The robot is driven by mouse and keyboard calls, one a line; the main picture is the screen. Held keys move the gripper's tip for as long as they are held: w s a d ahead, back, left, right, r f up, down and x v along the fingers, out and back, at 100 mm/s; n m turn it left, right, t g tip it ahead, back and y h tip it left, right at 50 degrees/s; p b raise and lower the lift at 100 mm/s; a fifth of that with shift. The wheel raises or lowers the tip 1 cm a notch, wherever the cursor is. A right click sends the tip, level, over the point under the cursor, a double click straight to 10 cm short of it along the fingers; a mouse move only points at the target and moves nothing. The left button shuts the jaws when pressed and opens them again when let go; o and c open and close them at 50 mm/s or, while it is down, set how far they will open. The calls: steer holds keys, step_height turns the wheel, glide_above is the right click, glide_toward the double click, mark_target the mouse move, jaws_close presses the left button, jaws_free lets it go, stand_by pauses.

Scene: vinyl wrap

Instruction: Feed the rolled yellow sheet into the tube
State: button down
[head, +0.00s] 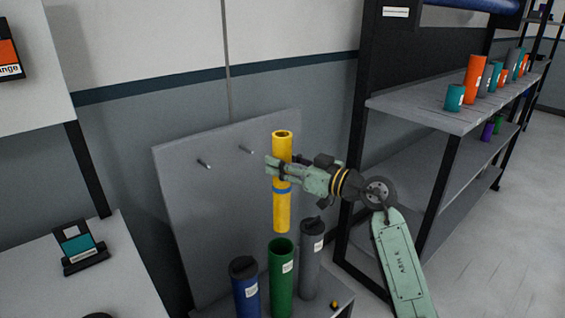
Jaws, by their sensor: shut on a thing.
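The rolled yellow sheet (282,211) is upright in the head view, with a blue band around its middle. My gripper (281,170) is shut on the roll above the band. The roll's lower end hangs just above the green tube (281,280), apart from it in the picture. The green tube stands upright with its round mouth open. A blue tube (246,292) stands to its left and a grey tube (311,248) to its right, both with dark tops. The tubes' lower ends are partly out of view.
A grey panel with pegs (180,220) stands behind the tubes. A shelf rack (440,112) with several coloured rolls is at the right. A table (130,290) with a small dark stand (82,252) is at the lower left. A small yellow item (334,304) lies near the grey tube.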

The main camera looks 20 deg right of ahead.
steer(key=b, duration=0.5)
glide_above(289, 215)
steer(key=x, duration=0.3)
step_height(289, 215, down, 6)
steer(key=shift+s+r, duration=0.1)
steer(key=shift+r, duration=0.15)
steer(key=shift+s+d+r+p, duration=0.1)
steer(key=shift+s+d+p, duration=0.1)
steer(key=shift+p, duration=0.45)
stand_by(0.5)
steer(key=shift+f+b, duration=1.65)
steer(key=shift+f, duration=3.4)
steer(key=c, duration=0.9)
jaws_free()
steer(key=shift+c, duration=0.2)
